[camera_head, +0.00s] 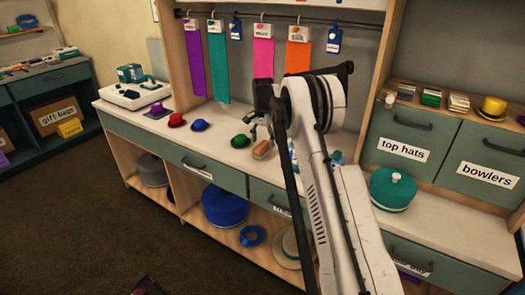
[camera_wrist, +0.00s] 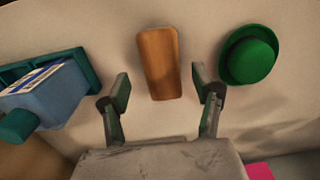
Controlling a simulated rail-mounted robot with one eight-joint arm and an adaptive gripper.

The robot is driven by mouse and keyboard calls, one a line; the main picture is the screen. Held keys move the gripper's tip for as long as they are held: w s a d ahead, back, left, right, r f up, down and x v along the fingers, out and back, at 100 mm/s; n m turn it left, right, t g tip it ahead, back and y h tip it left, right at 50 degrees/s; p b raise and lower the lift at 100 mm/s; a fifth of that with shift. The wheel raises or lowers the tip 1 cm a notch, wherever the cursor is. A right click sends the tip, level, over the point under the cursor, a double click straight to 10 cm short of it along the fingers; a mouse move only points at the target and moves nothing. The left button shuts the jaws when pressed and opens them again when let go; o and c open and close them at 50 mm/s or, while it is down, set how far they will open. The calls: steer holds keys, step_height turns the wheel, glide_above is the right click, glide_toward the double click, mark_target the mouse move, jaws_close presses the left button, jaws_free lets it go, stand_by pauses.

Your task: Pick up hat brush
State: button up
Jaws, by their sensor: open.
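The hat brush (camera_head: 262,150) is a small wooden block-shaped piece lying on the white counter. In the wrist view the brush (camera_wrist: 159,62) lies between and just beyond my fingertips, its long side running away from me. My gripper (camera_wrist: 161,90) is open, with one finger on each side of the brush's near end and a gap to both. In the head view my gripper (camera_head: 257,128) is over the counter beside the brush, partly hidden by my arm. Bristles are not visible.
A small green hat (camera_wrist: 248,54) sits right of the brush in the wrist view; a blue box in a teal holder (camera_wrist: 45,95) stands left. Red (camera_head: 176,120) and blue (camera_head: 199,125) small hats sit further left on the counter (camera_head: 215,147). Colored ribbons (camera_head: 263,57) hang behind.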

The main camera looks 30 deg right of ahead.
mark_target(262, 146)
step_height(262, 146, down, 4)
steer(key=shift+w+r, duration=0.1)
steer(key=shift+w, duration=0.05)
steer(key=c, duration=1.3)
steer(key=shift+c, duration=0.2)
steer(key=shift+r, duration=0.45)
steer(key=r, duration=0.2)
steer(key=a+r, duration=0.1)
steer(key=shift+r, duration=0.35)
steer(key=s+a+r, duration=0.5)
steer(key=a+r, duration=0.1)
steer(key=a, duration=0.3)
steer(key=shift+a+r, duration=0.2)
steer(key=shift+a, duration=0.15)
